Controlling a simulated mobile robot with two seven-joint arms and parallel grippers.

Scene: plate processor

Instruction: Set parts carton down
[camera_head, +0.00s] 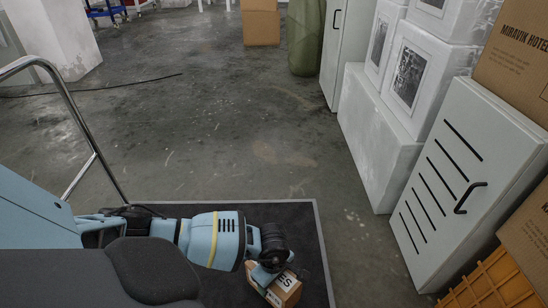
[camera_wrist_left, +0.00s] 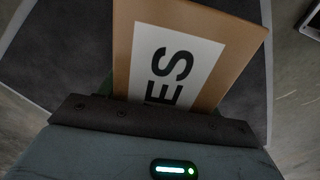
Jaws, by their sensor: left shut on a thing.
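The parts carton (camera_head: 287,290) is a small brown box with a white label showing the letters "ES". It is near the bottom edge of the head view, over the dark mat (camera_head: 307,230). My left gripper (camera_head: 268,276) is shut on the carton. The carton fills the upper middle of the left wrist view (camera_wrist_left: 240,42), close against the gripper. I cannot tell whether the carton's underside touches the mat. My right gripper is not in view.
A chrome rail (camera_head: 85,135) stands at the left. Pale cabinets (camera_head: 455,185), white blocks (camera_head: 375,140), brown cartons (camera_head: 515,60) and an orange crate (camera_head: 495,285) line the right side. A green container (camera_head: 305,38) stands at the back. The concrete floor (camera_head: 225,110) between is clear.

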